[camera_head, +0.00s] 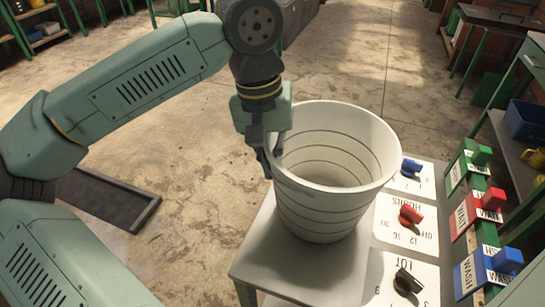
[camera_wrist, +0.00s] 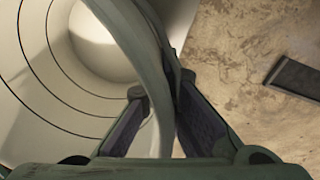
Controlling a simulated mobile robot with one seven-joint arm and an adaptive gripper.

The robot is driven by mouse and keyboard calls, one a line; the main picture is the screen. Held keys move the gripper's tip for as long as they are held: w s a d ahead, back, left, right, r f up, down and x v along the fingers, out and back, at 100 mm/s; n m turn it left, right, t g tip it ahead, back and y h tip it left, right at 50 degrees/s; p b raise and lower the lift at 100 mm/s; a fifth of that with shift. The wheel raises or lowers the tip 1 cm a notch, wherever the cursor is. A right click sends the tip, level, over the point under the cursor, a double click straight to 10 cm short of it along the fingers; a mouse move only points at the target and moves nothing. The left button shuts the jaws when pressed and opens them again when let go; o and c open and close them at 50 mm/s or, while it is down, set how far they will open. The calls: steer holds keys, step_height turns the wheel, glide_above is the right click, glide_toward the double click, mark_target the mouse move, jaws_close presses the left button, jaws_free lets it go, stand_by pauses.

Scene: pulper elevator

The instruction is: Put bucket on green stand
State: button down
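The white bucket (camera_head: 325,200) stands upright on a pale-topped table (camera_head: 300,268) that has a green leg. The bucket is open at the top, and I see no contents in it. My gripper (camera_head: 272,165) points down at the left side of the bucket's rim. In the wrist view, the fingers of my gripper (camera_wrist: 160,105) are on either side of the bucket's wall, with the bucket's interior (camera_wrist: 105,50) beyond. I cannot tell whether both fingers press on the wall. I cannot tell which thing is the green stand, unless it is this green-legged table.
Right of the bucket is a panel (camera_head: 405,238) with blue, red and black knobs. Green, red and blue boxes marked WASH (camera_head: 477,208) line its right side. A dark flat tray (camera_head: 108,200) lies on the floor at left. A blue bin (camera_head: 525,120) sits on the right shelf.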

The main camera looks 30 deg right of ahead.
steer(key=c, duration=1.8)
jaws_free()
steer(key=shift+f, duration=0.1)
step_height(320, 180, up, 12)
steer(key=a, duration=0.1)
steer(key=shift+w+a, duration=0.2)
steer(key=shift+w, duration=0.15)
